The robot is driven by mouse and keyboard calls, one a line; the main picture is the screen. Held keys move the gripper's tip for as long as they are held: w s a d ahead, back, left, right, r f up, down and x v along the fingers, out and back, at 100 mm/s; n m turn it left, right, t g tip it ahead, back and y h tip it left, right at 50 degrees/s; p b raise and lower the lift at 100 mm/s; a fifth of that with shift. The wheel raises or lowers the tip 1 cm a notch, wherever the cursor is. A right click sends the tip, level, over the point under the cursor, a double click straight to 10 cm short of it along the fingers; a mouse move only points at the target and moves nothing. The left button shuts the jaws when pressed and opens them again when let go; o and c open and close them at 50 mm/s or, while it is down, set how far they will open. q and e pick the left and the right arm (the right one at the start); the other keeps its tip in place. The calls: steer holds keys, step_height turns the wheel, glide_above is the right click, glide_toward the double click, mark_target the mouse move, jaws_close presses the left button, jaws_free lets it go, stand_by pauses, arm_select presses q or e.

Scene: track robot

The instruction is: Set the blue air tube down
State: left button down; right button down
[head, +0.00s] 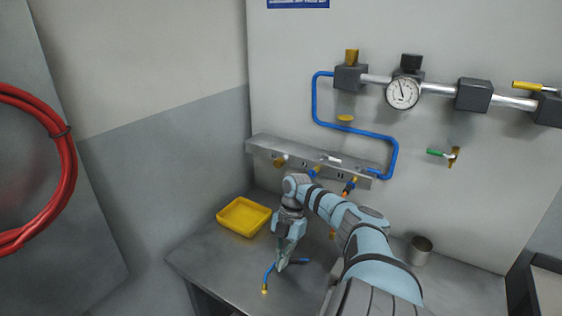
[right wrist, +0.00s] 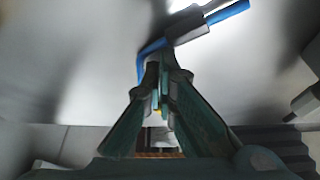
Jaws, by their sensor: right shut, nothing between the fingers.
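The blue air tube (head: 267,276) is short and bent, with a brass end at the front. It appears to lie on the grey bench, though exact contact is hard to judge. My right gripper (head: 282,264) points down over the tube's middle and hides part of it. In the right wrist view the gripper's fingers (right wrist: 159,95) are closed together with nothing held. The tube (right wrist: 230,12) shows there just beyond the fingertips, with a grey piece around its middle. My left gripper is out of view.
A yellow tray (head: 244,217) stands at the bench's back left. A metal cup (head: 420,250) is at the right. A grey manifold (head: 262,148) with fittings, blue piping (head: 315,100) and a gauge (head: 402,93) are on the wall. The bench's front left (head: 215,265) is clear.

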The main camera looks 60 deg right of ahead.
steer(key=a+p, duration=0.1)
steer(key=a+r+p, duration=0.1)
steer(key=p, duration=0.1)
steer(key=a+p, duration=0.1)
steer(key=p, duration=0.1)
steer(key=shift+a+r, duration=0.3)
steer(key=shift+r, duration=0.1)
steer(key=b+v, duration=0.1)
steer(key=v, duration=0.7)
steer(key=shift+d+r, duration=0.15)
steer(key=shift+d, duration=0.15)
